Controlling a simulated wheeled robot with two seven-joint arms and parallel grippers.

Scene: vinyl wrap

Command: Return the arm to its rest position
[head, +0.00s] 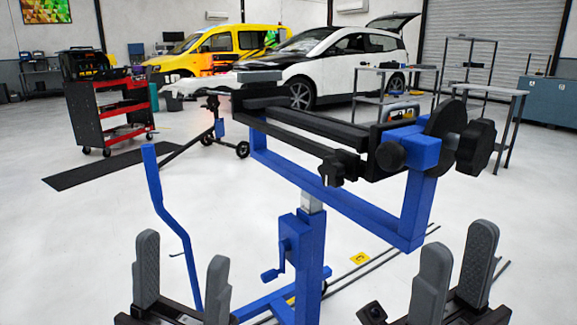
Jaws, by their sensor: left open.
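My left gripper (183,250) is at the bottom left of the head view, its two grey fingers pointing up and clearly apart, with nothing between them. My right gripper (460,236) is at the bottom right, its grey fingers also pointing up with a visible gap and nothing held. Both grippers are low in the picture, one on each side of the blue stand. Most of both arms lies outside the picture.
A blue stand (309,250) with a black clamp-like top (300,135) stands between and beyond the grippers. A blue bent bar (170,220) rises beyond my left gripper. A red tool cart (110,115), a yellow van (215,45), a white car (345,62) and metal tables (500,105) stand farther back.

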